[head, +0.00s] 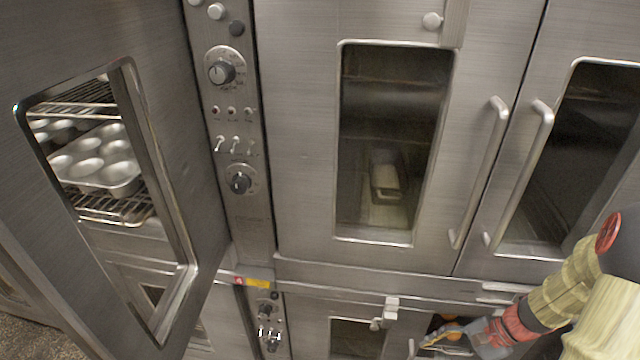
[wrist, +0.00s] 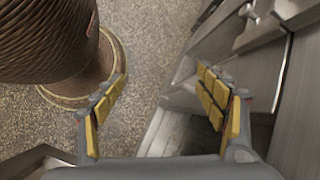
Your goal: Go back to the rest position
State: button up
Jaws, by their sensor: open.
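My gripper (head: 440,337) is low at the bottom right of the head view, in front of the lower oven. In the wrist view my gripper (wrist: 164,112) is open, with its yellow-padded fingers spread apart and nothing between them. Part of my arm shows at the right edge of the head view. Beyond the fingers the wrist view shows the speckled floor (wrist: 150,50) and the oven front.
An oven door (head: 170,300) stands open at the left, with a muffin tin (head: 110,178) on a rack seen through its window. Closed upper doors with long handles (head: 482,170) are in the middle and right. A brown ribbed column (wrist: 45,40) stands at the wrist view's upper left.

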jog(key=s+a+r+n+t+h, duration=0.1)
jog(key=a+r+n, duration=0.3)
jog(key=r, duration=0.6)
jog(key=s+a+r+n+t+h+p, duration=0.1)
jog(key=a+r+n, duration=0.4)
jog(key=r, duration=0.5)
jog(key=s+a+r+n+t+h+p, duration=0.1)
jog(key=s+a+r+n+h, duration=0.3)
jog(key=r, duration=0.6)
jog(key=shift+s+a+r+n+t+h, duration=0.25)
jog(key=shift+s+a+n+t+h, duration=0.1)
jog(key=shift+a+n+t+h, duration=0.45)
jog(key=shift+d, duration=0.25)
jog(key=shift+c, duration=1)
